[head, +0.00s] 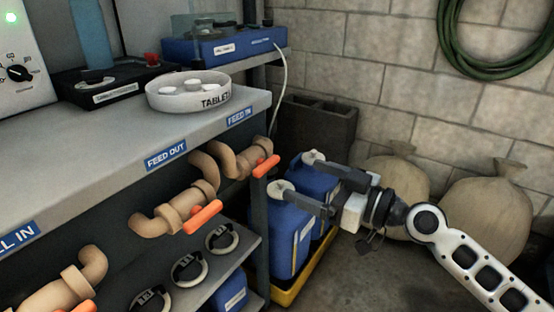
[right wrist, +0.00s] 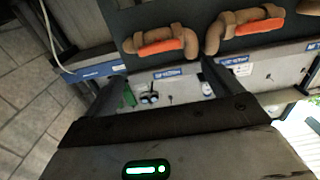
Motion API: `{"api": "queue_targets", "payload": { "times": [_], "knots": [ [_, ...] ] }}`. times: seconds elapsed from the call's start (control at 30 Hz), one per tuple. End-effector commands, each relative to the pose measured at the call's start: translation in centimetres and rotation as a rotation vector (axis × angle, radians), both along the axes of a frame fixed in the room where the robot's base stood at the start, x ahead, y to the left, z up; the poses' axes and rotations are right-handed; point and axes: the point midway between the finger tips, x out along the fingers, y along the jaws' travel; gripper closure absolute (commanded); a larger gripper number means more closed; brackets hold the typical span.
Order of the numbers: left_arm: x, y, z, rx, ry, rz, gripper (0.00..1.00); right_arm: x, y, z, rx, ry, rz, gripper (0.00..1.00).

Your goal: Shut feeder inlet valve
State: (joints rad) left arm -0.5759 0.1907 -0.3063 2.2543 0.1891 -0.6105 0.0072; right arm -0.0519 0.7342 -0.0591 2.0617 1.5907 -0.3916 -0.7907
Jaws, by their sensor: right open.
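The feeder inlet valve (head: 240,163) is a tan pipe with an orange handle (head: 266,166), under the "FEED IN" label (head: 239,117) at the bench's right end. The handle lies roughly along the pipe. In the right wrist view, which looks turned over, the left orange handle (right wrist: 160,47) appears to be this one. My right gripper (head: 308,182) is open and empty, to the right of the handle and apart from it. Its spread fingers also show in the right wrist view (right wrist: 160,85). My left gripper is not in view.
A similar "FEED OUT" valve handle (head: 203,217) sits to the left. Blue jugs (head: 290,237) stand in a yellow tray (head: 307,272) below my right gripper. Sacks (head: 487,220) lean by the wall. The bench (head: 120,133) holds a white tablet dish (head: 188,92).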

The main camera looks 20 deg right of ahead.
Motion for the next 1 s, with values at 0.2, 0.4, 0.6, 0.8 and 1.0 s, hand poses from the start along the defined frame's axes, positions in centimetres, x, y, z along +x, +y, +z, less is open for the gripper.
{"api": "queue_targets", "payload": {
  "times": [0.2, 0.4, 0.6, 0.8, 1.0],
  "knots": [
    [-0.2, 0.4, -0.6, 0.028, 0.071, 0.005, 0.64, 3.7, 2.9, 0.4, 0.005, -0.002, -0.001, 0.09],
    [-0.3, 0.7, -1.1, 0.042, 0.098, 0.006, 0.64, 5.7, 4.4, 0.1, 0.004, 0.000, -0.001, 0.09],
    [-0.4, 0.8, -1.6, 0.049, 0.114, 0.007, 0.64, 6.3, 5.0, 0.0, 0.000, 0.001, 0.000, 0.09],
    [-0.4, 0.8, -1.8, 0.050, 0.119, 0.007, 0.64, 6.3, 5.0, -0.1, 0.000, 0.001, 0.000, 0.09],
    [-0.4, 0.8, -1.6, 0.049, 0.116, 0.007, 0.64, 6.3, 4.9, 0.0, 0.000, 0.001, 0.000, 0.54]
  ]
}}
